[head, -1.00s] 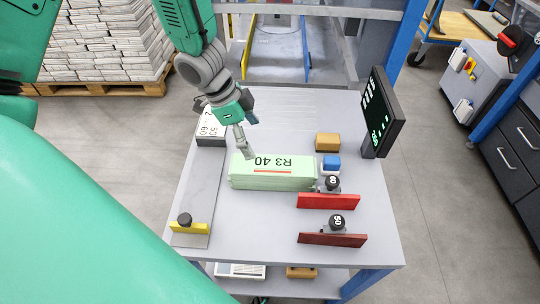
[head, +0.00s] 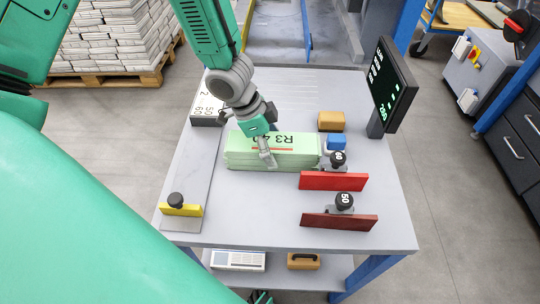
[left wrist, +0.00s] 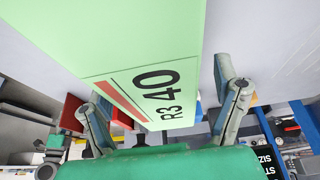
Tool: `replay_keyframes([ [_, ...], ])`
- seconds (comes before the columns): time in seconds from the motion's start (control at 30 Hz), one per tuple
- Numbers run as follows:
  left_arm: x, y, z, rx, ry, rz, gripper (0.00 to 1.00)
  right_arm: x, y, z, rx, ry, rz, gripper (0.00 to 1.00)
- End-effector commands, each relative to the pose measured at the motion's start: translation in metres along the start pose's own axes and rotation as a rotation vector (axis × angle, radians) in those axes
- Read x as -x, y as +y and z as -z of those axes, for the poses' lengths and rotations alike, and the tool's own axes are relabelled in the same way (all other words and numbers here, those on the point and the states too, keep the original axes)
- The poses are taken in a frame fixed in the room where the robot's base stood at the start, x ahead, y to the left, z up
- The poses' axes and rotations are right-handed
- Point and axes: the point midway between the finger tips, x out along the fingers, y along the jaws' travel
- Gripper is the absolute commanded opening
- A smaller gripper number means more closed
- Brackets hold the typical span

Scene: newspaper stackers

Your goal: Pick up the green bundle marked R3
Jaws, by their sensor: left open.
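The green bundle marked R3 40 (head: 235,152) lies flat on the grey table, its printed top facing up. My left gripper (head: 267,160) is open over the middle of the bundle and partly covers its print. In the left wrist view, the bundle (left wrist: 120,40) shows between the two spread fingers of the left gripper (left wrist: 154,88), with the R3 40 label and a red stripe. One finger is on each side of it. I cannot tell whether either finger touches it.
Red (head: 333,181) and dark red (head: 339,222) plates with black knobs stand right of the bundle. A blue block (head: 336,143) and an orange block (head: 331,121) lie behind them. A display (head: 392,85) stands at the right edge. A yellow stop (head: 181,210) is front left.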

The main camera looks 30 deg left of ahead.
Motion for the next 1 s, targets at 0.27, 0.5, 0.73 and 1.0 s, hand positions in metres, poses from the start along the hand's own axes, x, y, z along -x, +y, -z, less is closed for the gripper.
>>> replay_keyframes([
  [0.27,-0.016,-0.001,-0.002,-0.001,0.002,0.000,0.83,-0.011,0.000,-0.001,-0.001,0.000,-0.001,0.40],
  [0.5,-0.016,-0.002,-0.004,0.000,0.004,-0.002,0.27,-0.011,0.000,-0.001,-0.001,0.000,-0.001,0.40],
  [0.73,-0.016,-0.002,-0.003,-0.001,0.002,0.000,0.06,-0.011,0.000,-0.001,-0.001,0.000,0.000,0.40],
  [1.0,-0.003,-0.001,0.003,-0.001,0.000,-0.001,0.06,0.001,0.000,0.000,-0.001,0.000,-0.001,0.40],
])
